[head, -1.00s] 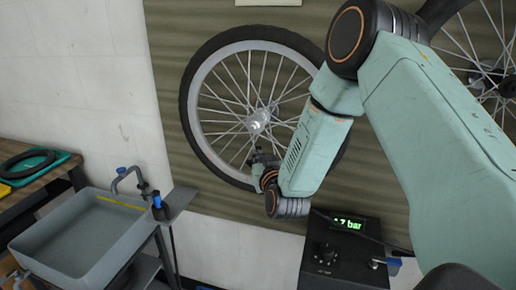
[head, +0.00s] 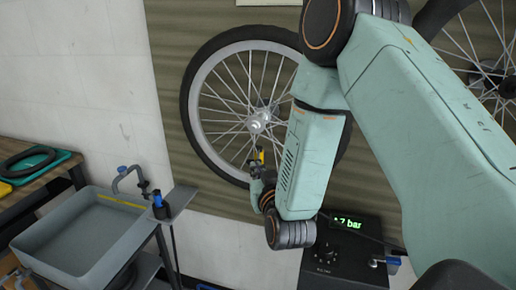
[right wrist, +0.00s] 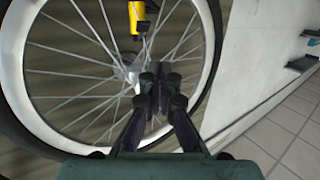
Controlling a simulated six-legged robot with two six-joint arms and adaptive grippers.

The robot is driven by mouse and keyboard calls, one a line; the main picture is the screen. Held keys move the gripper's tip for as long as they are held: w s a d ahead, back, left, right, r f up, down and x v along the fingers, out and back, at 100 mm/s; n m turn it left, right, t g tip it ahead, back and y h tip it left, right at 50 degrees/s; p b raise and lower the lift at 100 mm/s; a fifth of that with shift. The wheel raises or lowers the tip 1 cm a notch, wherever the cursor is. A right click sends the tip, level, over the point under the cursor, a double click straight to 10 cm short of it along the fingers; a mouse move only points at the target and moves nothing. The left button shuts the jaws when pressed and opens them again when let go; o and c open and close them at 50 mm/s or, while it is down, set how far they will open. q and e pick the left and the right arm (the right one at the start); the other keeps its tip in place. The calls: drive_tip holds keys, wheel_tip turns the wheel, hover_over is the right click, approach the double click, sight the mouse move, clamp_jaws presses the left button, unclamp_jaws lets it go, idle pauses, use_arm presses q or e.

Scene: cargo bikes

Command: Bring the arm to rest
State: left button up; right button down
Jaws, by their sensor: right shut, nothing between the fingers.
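My right arm comes in from the right in the head view and hangs bent in front of a spoked wheel (head: 214,133). My right gripper (head: 256,165) is small there, near the wheel's lower part, and partly hidden by my own wrist. In the right wrist view the two dark fingers of this gripper (right wrist: 158,75) are together with nothing between them. They are in front of the spokes, near the hub (right wrist: 132,72); I cannot tell the distance. My left gripper is not in view.
A small yellow thing (head: 262,153) shows at the spokes by the gripper, and also in the wrist view (right wrist: 137,14). A grey sink (head: 80,238) is at lower left. White wall is left of the wheel.

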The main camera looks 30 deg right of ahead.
idle(0.3)
drive_tip(key=s+a+f+n+g+y+b, duration=0.1)
drive_tip(key=s+a+f+g+b, duration=0.2)
drive_tip(key=f, duration=0.4)
drive_tip(key=s+a+f+g+y, duration=0.1)
drive_tip(key=s+f+g+y, duration=0.1)
drive_tip(key=s+f, duration=0.45)
drive_tip(key=s+a+f+n+g+y+b, duration=0.1)
drive_tip(key=s+a+f+g+b, duration=0.15)
drive_tip(key=f, duration=0.65)
drive_tip(key=s+a+f+g+b, duration=0.2)
drive_tip(key=s+f+g+b, duration=0.2)
drive_tip(key=s+f, duration=0.6)
drive_tip(key=s+a+f+n+g+y+b, duration=0.1)
drive_tip(key=s+f+g+b, duration=0.3)
drive_tip(key=s+f, duration=0.7)
drive_tip(key=shift+s+a+f+b, duration=0.15)
drive_tip(key=shift+s+a+b, duration=0.25)
drive_tip(key=shift+s+b, duration=0.6)
